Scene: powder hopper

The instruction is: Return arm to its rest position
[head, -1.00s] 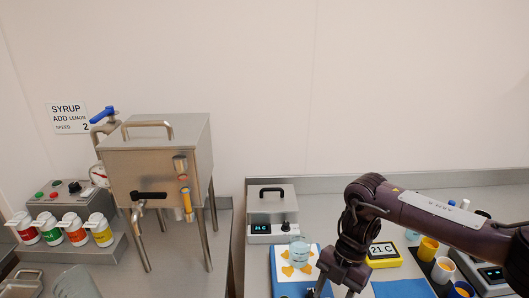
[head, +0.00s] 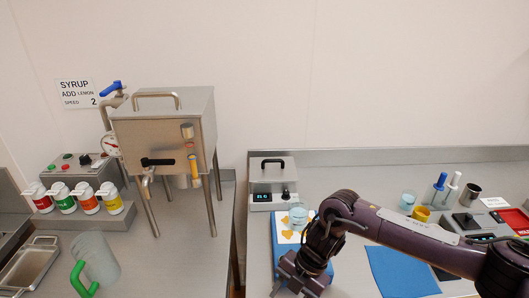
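My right arm (head: 420,243) comes in from the right and reaches across the right-hand counter. Its dark purple links bend down at the elbow to the gripper (head: 296,287) at the bottom of the head view. The gripper hangs over the near part of the blue-edged board with the orange-patterned card (head: 291,237). Its fingertips are not clear, so I cannot tell if it is open or shut, and I see nothing held in it. My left arm and gripper are not in view.
A steel hopper (head: 165,130) on legs stands left, beside several labelled bottles (head: 88,204). A green-handled pitcher (head: 97,258) and a steel tray (head: 30,265) are in front. A small device (head: 272,185), blue mat (head: 402,270), yellow cup (head: 421,214) and droppers (head: 440,182) are right.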

